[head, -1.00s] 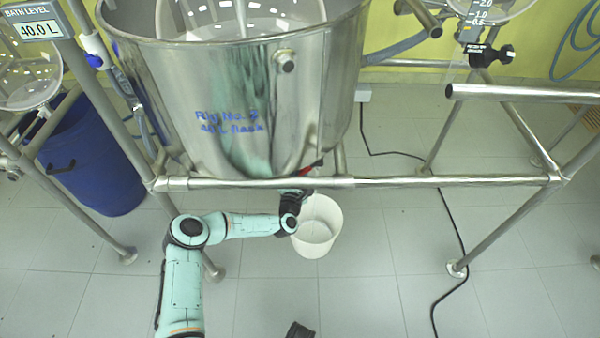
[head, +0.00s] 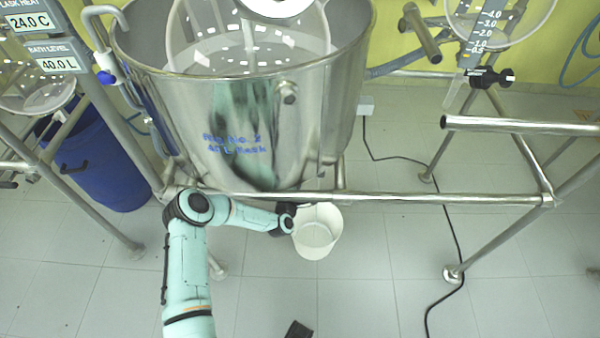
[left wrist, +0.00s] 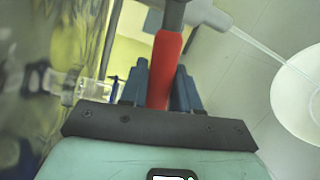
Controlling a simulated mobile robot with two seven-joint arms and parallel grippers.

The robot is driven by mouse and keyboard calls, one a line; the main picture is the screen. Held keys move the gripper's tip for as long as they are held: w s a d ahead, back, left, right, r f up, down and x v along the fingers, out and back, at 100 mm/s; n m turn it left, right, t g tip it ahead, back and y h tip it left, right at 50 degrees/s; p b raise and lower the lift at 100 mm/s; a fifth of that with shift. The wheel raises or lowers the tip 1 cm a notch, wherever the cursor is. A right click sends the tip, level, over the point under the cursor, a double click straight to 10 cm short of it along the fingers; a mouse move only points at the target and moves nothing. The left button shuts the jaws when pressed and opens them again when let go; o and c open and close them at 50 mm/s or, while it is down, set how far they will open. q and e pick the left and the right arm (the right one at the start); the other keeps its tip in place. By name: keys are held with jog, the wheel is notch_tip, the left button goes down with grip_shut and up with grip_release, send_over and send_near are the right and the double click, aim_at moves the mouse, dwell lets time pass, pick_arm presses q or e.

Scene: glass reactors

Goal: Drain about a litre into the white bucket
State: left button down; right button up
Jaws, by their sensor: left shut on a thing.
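The white bucket (head: 318,243) stands upright on the floor below the front of the steel vessel (head: 235,100) marked as a 40 L bath. My left gripper (head: 288,219) reaches in under the vessel beside the bucket. In the left wrist view my left gripper (left wrist: 160,92) is shut on the red valve handle (left wrist: 164,62). A pale spout (left wrist: 207,14) sits beyond the handle, and a thin clear stream (left wrist: 258,47) runs from it towards the bucket (left wrist: 298,95). I cannot tell the bucket's liquid level.
A steel frame bar (head: 390,199) crosses in front of the vessel, above the bucket. A blue drum (head: 105,175) stands at the left. A black cable (head: 458,235) runs over the floor at the right. The bath level display (head: 55,65) reads 40.0 L.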

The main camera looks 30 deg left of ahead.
pick_arm(q)
jog(key=shift+a+r+m+p, duration=0.1)
jog(key=shift+r+m+p, duration=0.45)
jog(key=shift+r+m, duration=0.45)
pick_arm(e)
jog(key=shift+s+r, duration=0.25)
jog(key=shift+r, duration=0.3)
pick_arm(q)
jog(key=shift+f, duration=0.1)
jog(key=c, duration=0.9)
grip_release()
jog(key=shift+s, duration=0.1)
pick_arm(e)
jog(key=shift+s, duration=0.15)
